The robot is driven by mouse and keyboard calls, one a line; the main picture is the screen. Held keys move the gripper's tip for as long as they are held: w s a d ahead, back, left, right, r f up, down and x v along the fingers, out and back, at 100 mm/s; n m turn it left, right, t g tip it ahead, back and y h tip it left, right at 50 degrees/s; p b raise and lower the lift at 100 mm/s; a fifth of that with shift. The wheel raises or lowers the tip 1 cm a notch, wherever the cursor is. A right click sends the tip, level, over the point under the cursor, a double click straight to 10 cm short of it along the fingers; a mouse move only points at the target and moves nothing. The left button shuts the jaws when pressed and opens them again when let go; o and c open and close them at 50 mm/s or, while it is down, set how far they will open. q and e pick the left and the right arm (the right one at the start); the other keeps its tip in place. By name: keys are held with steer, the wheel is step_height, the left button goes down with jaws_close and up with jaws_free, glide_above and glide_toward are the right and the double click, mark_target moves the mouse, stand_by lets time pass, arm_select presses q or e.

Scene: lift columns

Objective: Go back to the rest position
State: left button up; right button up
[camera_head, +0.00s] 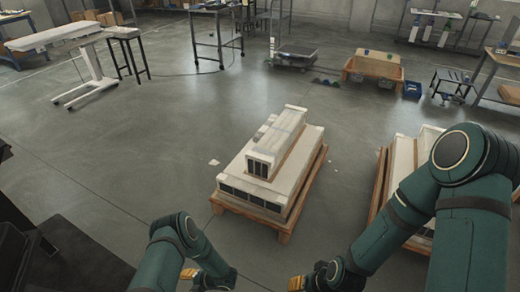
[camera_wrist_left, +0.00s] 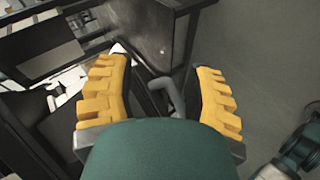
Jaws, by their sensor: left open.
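My left gripper (camera_head: 188,274) shows only as a bit of yellow beside my green left arm at the bottom of the head view. In the left wrist view its two ridged yellow fingers (camera_wrist_left: 160,85) stand wide apart with nothing held between them. My right arm comes in from the right, and a yellow part of my right gripper (camera_head: 296,284) shows at the bottom edge. Most of it is cut off, so I cannot tell its state. Behind the left fingers the wrist view shows a dark frame.
Long white columns (camera_head: 272,165) lie stacked on a wooden pallet (camera_head: 292,222) ahead. A second loaded pallet (camera_head: 379,184) is partly behind my right arm. A white-topped table (camera_head: 55,36), a stool (camera_head: 124,34) and a wooden crate (camera_head: 373,66) stand farther back. Open floor lies left of the pallets.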

arm_select(q)
steer(key=w+d+r+m+t+h, duration=0.4)
steer(key=d+r+m+h, duration=0.5)
steer(key=d+r+m, duration=0.55)
steer(key=s+d+r+m+g+h, duration=0.1)
steer(key=s+d+r+m+h, duration=0.1)
steer(key=s+r+m, duration=0.3)
steer(key=s+d+r+m+g+h, duration=0.2)
steer(key=s+d+r+m+h, duration=0.1)
steer(key=s+r+m, duration=0.3)
steer(key=s+m, duration=0.2)
steer(key=m, duration=0.1)
steer(key=shift+d+m+h, duration=0.2)
steer(key=shift+m+h, duration=0.15)
steer(key=shift+h, duration=0.05)
steer(key=shift+c, duration=0.5)
